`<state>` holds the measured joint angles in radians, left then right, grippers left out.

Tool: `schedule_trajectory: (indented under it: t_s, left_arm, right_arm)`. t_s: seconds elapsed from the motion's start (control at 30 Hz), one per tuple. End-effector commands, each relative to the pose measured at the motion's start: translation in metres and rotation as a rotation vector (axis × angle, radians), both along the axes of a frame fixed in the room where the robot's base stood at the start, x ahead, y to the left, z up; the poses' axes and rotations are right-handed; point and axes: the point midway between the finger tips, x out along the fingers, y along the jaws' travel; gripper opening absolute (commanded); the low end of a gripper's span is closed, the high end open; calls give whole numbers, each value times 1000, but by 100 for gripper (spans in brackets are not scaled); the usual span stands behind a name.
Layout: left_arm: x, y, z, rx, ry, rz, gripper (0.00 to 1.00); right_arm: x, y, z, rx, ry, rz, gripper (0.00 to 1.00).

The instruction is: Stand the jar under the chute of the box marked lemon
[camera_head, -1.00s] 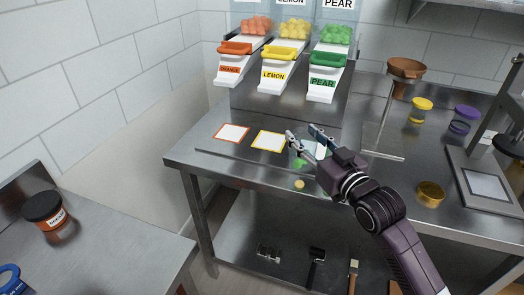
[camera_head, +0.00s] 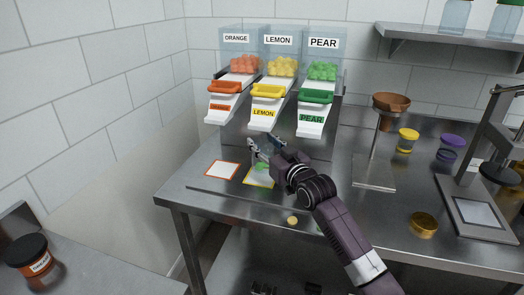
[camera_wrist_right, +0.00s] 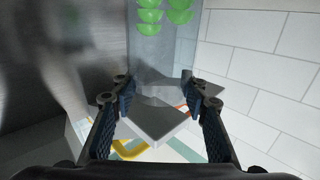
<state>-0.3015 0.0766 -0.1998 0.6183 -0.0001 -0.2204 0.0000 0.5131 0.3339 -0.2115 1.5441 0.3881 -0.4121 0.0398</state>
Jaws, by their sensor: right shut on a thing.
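My right gripper (camera_head: 262,147) is shut on a clear jar in front of the dispensers in the head view. The jar (camera_head: 262,167) is hard to make out; green shows low in it, just below the fingers. It is over the yellow-bordered mat (camera_head: 258,181), below the chute of the lemon box (camera_head: 279,41); I cannot tell whether it touches the mat. The lemon chute (camera_head: 265,113) has a yellow gate. In the right wrist view, the fingers (camera_wrist_right: 160,100) flank something see-through, with green pieces (camera_wrist_right: 150,16) at the top. My left gripper is out of view.
The orange box (camera_head: 236,38) and orange-bordered mat (camera_head: 222,170) are to the left; the pear box (camera_head: 323,43) and its chute (camera_head: 311,119) are to the right. A brown funnel on a stand (camera_head: 391,102), lidded jars and a press stand further right. A dark-lidded jar (camera_head: 30,255) is on the left table.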

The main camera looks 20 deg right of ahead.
Motion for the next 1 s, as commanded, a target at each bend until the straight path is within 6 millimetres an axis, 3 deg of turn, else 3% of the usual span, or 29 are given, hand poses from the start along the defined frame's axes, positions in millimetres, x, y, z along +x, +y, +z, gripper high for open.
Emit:
schedule_trajectory:
  t_s: [0.17,0.4,0.8,0.83,1.0]
  left_arm:
    - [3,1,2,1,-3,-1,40]
    - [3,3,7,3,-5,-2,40]
    - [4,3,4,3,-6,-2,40]
    - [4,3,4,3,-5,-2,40]
    - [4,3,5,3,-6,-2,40]
  right_arm:
    - [8,2,-4,0,0,0,0]
    - [8,2,-33,-1,0,0,0]
    - [7,1,-39,-1,-1,0,0]
    - [7,1,-39,-1,-1,0,43]
    - [7,1,-38,-1,-1,0,59]
